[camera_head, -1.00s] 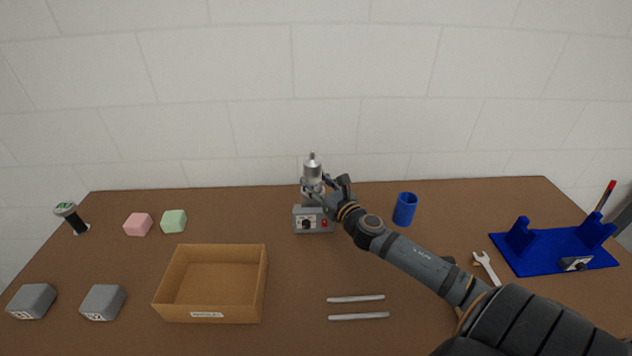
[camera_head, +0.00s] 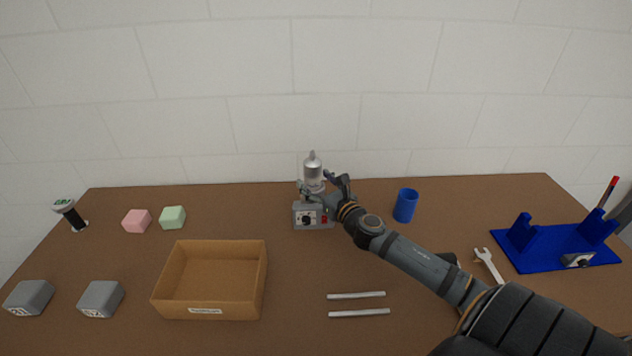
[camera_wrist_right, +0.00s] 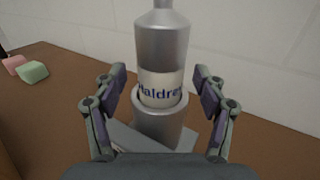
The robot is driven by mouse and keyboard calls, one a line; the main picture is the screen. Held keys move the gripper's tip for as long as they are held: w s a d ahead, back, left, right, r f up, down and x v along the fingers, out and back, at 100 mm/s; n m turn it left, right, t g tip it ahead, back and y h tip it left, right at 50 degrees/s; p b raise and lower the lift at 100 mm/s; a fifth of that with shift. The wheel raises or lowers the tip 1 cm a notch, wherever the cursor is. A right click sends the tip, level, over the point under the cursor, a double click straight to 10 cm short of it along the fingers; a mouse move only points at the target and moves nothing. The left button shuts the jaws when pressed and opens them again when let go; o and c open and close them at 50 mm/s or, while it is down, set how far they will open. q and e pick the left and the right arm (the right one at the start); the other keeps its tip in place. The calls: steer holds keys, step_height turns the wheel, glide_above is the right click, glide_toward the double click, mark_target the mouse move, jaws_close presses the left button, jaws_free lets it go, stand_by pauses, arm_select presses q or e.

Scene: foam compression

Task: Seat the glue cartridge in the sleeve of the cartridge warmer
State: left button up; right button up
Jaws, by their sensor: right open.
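The glue cartridge (camera_head: 313,172), silver with a tapered tip and a white label, stands upright at the cartridge warmer (camera_head: 315,224), a grey box with a knob and a red switch. In the right wrist view the cartridge (camera_wrist_right: 162,48) has its lower end inside the round grey sleeve (camera_wrist_right: 160,128), with part of the label above the rim. How deep it sits is hidden. My right gripper (camera_head: 322,184) is open, with one finger on each side of the cartridge and gaps between, as the right wrist view shows (camera_wrist_right: 159,82). My left gripper is not in view.
A blue cup (camera_head: 405,207) stands right of the warmer. A cardboard box (camera_head: 210,312), two pale rods (camera_head: 357,295), a wrench (camera_head: 488,266) and a blue stand (camera_head: 540,260) lie nearer. Pink (camera_head: 137,221) and green (camera_head: 172,217) blocks are at left. The wall is behind.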

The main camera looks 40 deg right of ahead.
steer(key=shift+f, duration=0.1)
steer(key=shift+s, duration=0.2)
steer(key=s, duration=0.7)
steer(key=shift+a, duration=0.1)
stand_by(0.9)
